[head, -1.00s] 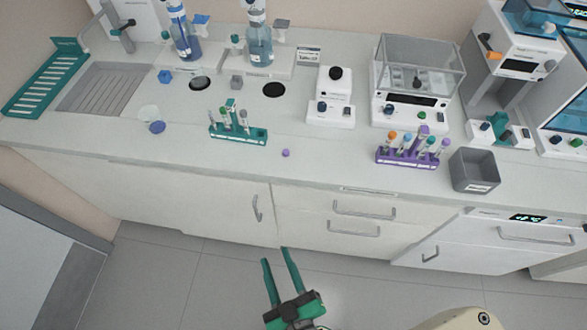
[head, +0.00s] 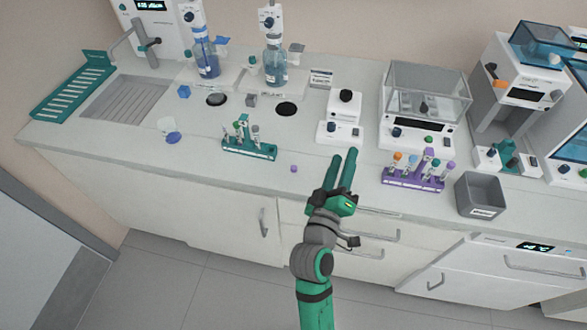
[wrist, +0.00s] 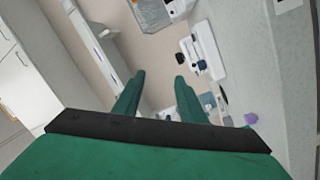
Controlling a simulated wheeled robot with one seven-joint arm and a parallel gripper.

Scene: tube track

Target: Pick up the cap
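The small purple cap (head: 294,169) lies alone on the counter, near its front edge, between the teal tube rack and the purple tube rack. A small purple thing (wrist: 250,118) at the right of the wrist view looks like the same cap. My gripper (head: 344,155) appears over the front of the counter, to the right of the cap and apart from it. Its two green fingers are spread with nothing between them; the gap also shows in the wrist view (wrist: 160,76).
A teal rack (head: 262,153) with tubes stands behind and left of the cap. A purple rack (head: 400,181) with tubes and a grey bin (head: 482,194) stand to the right. A small white device (head: 340,132) is behind my gripper. The counter (head: 215,165) around the cap is clear.

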